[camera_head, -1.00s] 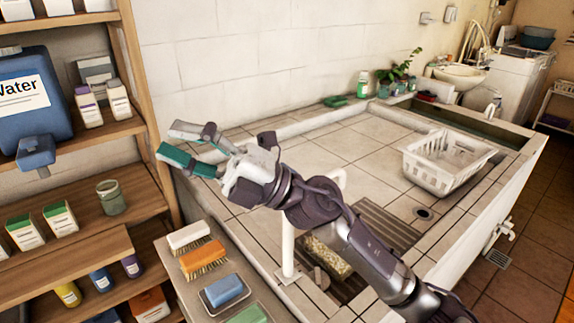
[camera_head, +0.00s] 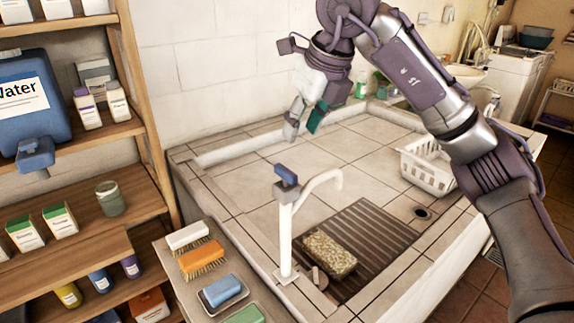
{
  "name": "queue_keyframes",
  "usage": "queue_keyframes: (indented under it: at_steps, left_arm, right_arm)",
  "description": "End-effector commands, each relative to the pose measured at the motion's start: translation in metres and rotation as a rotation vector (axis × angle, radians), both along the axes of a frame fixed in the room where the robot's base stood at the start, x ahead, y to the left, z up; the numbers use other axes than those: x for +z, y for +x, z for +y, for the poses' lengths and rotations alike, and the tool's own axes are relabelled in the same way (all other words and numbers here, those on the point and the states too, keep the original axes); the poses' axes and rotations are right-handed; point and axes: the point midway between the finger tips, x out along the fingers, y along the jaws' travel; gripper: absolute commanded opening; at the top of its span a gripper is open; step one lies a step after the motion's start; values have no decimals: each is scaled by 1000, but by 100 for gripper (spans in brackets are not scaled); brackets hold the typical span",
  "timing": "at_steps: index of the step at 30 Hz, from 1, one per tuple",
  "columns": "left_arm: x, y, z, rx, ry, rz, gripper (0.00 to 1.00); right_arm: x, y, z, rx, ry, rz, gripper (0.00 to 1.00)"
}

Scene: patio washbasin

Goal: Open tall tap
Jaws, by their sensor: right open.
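The tall tap (camera_head: 286,235) is a white upright pipe at the near left rim of the tiled basin. Its spout (camera_head: 325,182) curves to the right, and a blue-grey lever handle (camera_head: 286,176) sits on its top. My right gripper (camera_head: 302,131) hangs above the basin, up and to the right of the handle, fingers pointing down. It is open and empty, apart from the tap. One finger pad is green. My left gripper is out of view.
A sponge-like block (camera_head: 329,255) lies on the ribbed drain panel (camera_head: 375,232). A white basket (camera_head: 426,166) stands at the basin's right. Brushes and a blue soap (camera_head: 222,290) lie on the left ledge. A wooden shelf (camera_head: 150,120) stands at left.

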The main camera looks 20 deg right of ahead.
Motion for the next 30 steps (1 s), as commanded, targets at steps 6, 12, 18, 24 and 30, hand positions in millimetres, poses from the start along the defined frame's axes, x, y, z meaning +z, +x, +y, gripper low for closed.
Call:
queue_keyframes:
  at_steps: [6,12,18,24,30]
  left_arm:
    - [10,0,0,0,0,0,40]
    - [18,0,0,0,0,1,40]
    - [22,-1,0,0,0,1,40]
    - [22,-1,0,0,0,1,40]
    - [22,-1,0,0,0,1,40]
  right_arm:
    - [-43,16,7,3,0,5,43]
    - [-79,30,12,3,2,4,43]
    - [-101,39,15,5,3,2,43]
    - [-108,42,16,4,3,-1,43]
    - [-108,42,16,4,3,-1,41]
